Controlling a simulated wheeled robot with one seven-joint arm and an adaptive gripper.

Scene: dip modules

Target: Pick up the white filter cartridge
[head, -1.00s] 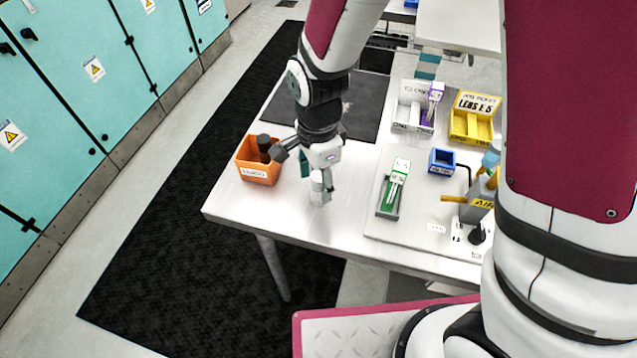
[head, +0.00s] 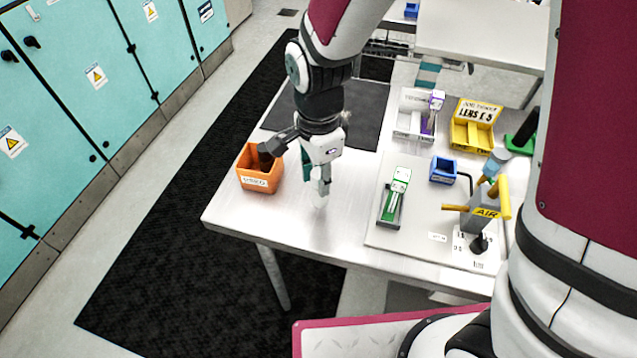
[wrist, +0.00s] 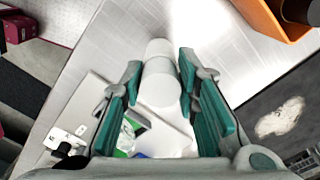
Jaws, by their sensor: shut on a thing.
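The white filter cartridge (wrist: 160,80) is a pale cylinder between my fingers in the wrist view. My gripper (wrist: 161,75) is shut on it, with one teal-padded finger on each side. In the head view my gripper (head: 321,180) points down over the near left part of the table. The cartridge (head: 320,201) shows faintly below the fingertips there, pale against the pale tabletop. I cannot tell whether its lower end touches the table.
An orange bin (head: 262,183) stands close to the left of my gripper. To the right, a board (head: 375,233) carries a green-and-white module (head: 392,200), a blue bin (head: 443,170) and an AIR fixture (head: 485,212). White and yellow bins (head: 472,135) stand behind.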

